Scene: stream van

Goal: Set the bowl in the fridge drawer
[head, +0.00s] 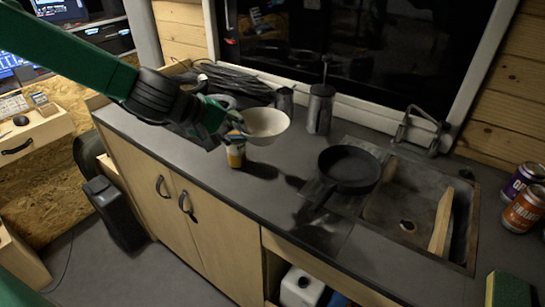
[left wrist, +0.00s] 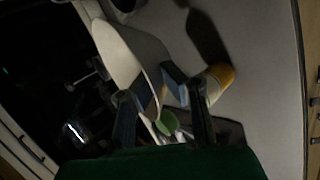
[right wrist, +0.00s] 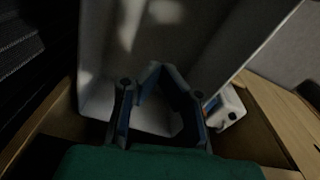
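A white bowl (head: 265,124) is in the head view, above the back of the dark counter. My left gripper (head: 236,132) is at its left edge. In the left wrist view the fingers (left wrist: 160,85) close on the rim of the bowl (left wrist: 125,50), and the bowl is tilted there. The bowl looks raised off the counter. My right gripper (right wrist: 160,70) shows only in the right wrist view, with its fingertips together and nothing visible between them. A large pale panel lies beyond it; I cannot tell whether this is the fridge drawer.
A yellow-and-white cup (head: 235,155) stands below the left gripper. A black pan (head: 349,168) and a metal canister (head: 319,108) stand to the right, before the sink (head: 400,215). A white container (head: 301,287) sits in an open space under the counter.

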